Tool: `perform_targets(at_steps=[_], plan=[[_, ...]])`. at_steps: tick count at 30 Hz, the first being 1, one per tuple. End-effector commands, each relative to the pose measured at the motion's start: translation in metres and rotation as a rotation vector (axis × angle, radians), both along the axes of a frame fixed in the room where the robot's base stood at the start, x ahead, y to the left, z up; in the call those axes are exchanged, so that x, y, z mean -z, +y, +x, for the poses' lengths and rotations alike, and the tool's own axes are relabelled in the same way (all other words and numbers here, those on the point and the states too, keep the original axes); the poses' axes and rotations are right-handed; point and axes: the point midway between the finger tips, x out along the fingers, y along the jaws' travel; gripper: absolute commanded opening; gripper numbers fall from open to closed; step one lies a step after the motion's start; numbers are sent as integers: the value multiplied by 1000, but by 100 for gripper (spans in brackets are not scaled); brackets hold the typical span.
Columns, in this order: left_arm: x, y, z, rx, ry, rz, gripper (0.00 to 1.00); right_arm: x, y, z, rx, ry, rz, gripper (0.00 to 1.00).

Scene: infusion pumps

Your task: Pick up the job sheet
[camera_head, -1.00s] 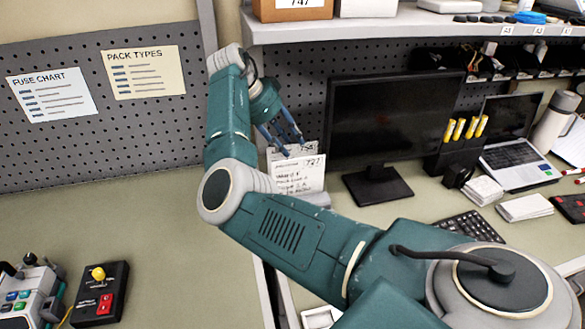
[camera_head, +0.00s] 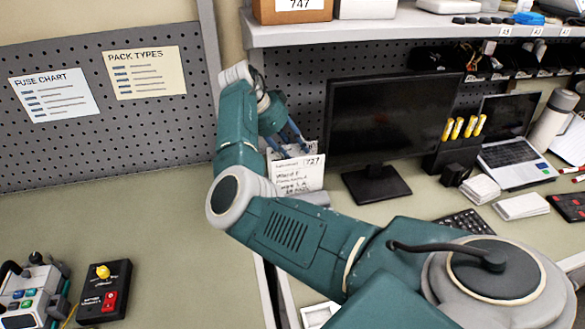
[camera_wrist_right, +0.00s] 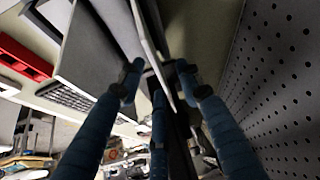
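The job sheet (camera_head: 298,176), a white card with handwriting and the number 727, stands upright at the back of the bench, left of the monitor. A further white edge shows behind its top. My right gripper (camera_head: 287,140) is at the top of the card, its blue fingers pointing down over it. In the right wrist view the fingers (camera_wrist_right: 160,78) are spread, with a thin pale panel edge (camera_wrist_right: 150,45) running between them, probably the card edge-on. Contact cannot be made out. My left gripper is not in view.
The monitor (camera_head: 392,115) stands close to the right of the card, and the pegboard (camera_head: 120,145) is behind. A shelf (camera_head: 400,27) overhangs the back. A keyboard (camera_head: 462,224) and laptop (camera_head: 512,156) lie to the right. The left bench (camera_head: 150,235) is mostly clear.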

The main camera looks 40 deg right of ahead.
Motion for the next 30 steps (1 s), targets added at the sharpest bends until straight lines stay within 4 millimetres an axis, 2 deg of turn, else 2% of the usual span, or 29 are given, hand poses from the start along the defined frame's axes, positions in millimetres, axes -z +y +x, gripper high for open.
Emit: perform_targets(at_steps=[8, 14, 30], plan=[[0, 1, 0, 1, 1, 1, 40, 1, 0, 0, 0, 0, 0, 35], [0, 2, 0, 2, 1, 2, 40, 1, 0, 0, 0, 0, 0, 0], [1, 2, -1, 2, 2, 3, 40, 0, 0, 1, -3, -3, -1, 0]])
